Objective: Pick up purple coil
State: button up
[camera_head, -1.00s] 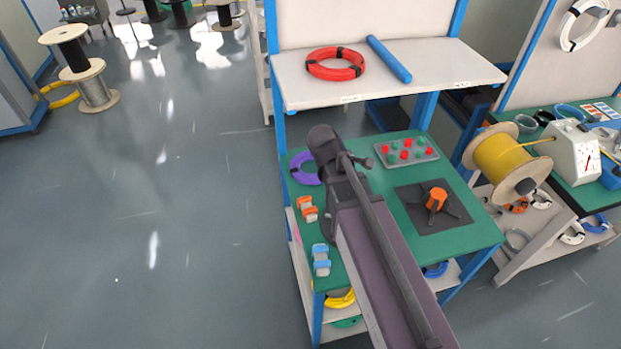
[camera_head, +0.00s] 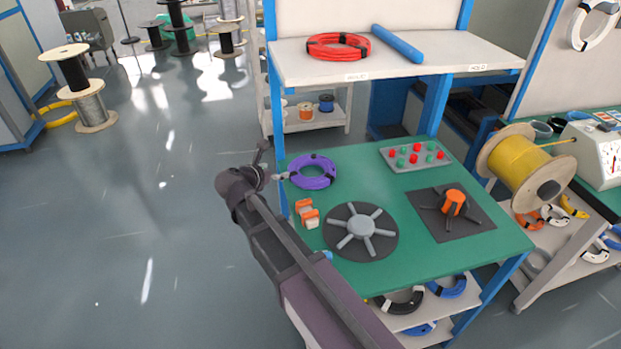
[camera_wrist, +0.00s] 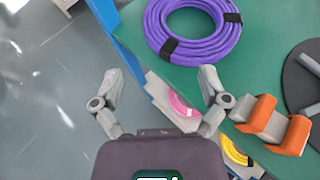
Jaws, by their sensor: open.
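The purple coil (camera_head: 312,172) lies flat on the green tabletop at its left end, near the back corner. It has dark ties around it. In the wrist view the coil (camera_wrist: 190,52) is at the top, partly cut off by the picture edge. My gripper (camera_head: 284,176) is just left of the coil in the head view. In the wrist view my gripper (camera_wrist: 158,75) has its two fingers spread apart, with nothing between them. The fingertips are over the table's left edge, apart from the coil.
An orange and grey clip (camera_head: 307,213) sits in front of the coil. A dark disc with grey spokes (camera_head: 361,231) is to its right. A button panel (camera_head: 415,155) and an orange-hubbed spider (camera_head: 454,202) are farther right. A shelf (camera_head: 440,62) holding a red coil (camera_head: 338,46) overhangs behind.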

dwell(0.4)
jog(key=b, duration=0.3)
send_near(298, 161)
jog(key=shift+w+d+f, duration=0.75)
jog(key=shift+f, duration=0.15)
jog(key=shift+w+d+f+b, duration=0.25)
jog(key=shift+w+d+b, duration=0.1)
jog(key=shift+w, duration=0.25)
jog(key=shift+w, duration=0.1)
jog(key=x, duration=0.1)
jog(key=b+x, duration=0.1)
jog(key=x, duration=0.1)
jog(key=b+x, duration=0.1)
jog(key=shift+w+a+f, duration=0.15)
jog(key=shift+w+a, duration=0.05)
jog(key=shift+w+d, duration=0.2)
jog(key=shift+w, duration=0.1)
grip_shut()
